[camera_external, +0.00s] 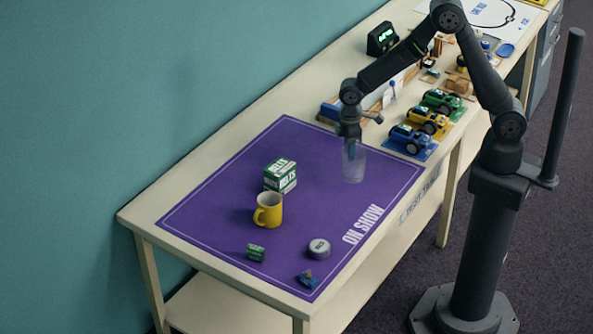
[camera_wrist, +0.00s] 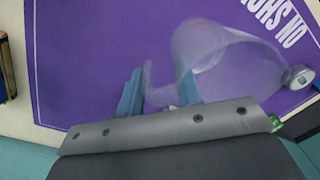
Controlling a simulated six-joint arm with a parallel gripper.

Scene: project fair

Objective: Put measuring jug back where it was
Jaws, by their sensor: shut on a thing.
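The measuring jug (camera_external: 354,162) is clear and see-through. It is at the right part of the purple "ON SHOW" mat (camera_external: 215,185), just below my gripper (camera_external: 350,142). In the wrist view the jug (camera_wrist: 215,48) lies beyond the fingers, with its handle between them. My gripper (camera_wrist: 160,95) is shut on the jug, seemingly at the handle. The jug looks about upright in the outside view. I cannot tell whether its base touches the mat.
On the mat stand green-and-white boxes (camera_external: 280,175), a yellow mug (camera_external: 268,210), a round grey tin (camera_external: 319,248), a small green box (camera_external: 256,252) and a small blue item (camera_external: 308,279). Toy tractors (camera_external: 410,139) stand right of the mat. The mat's left part is clear.

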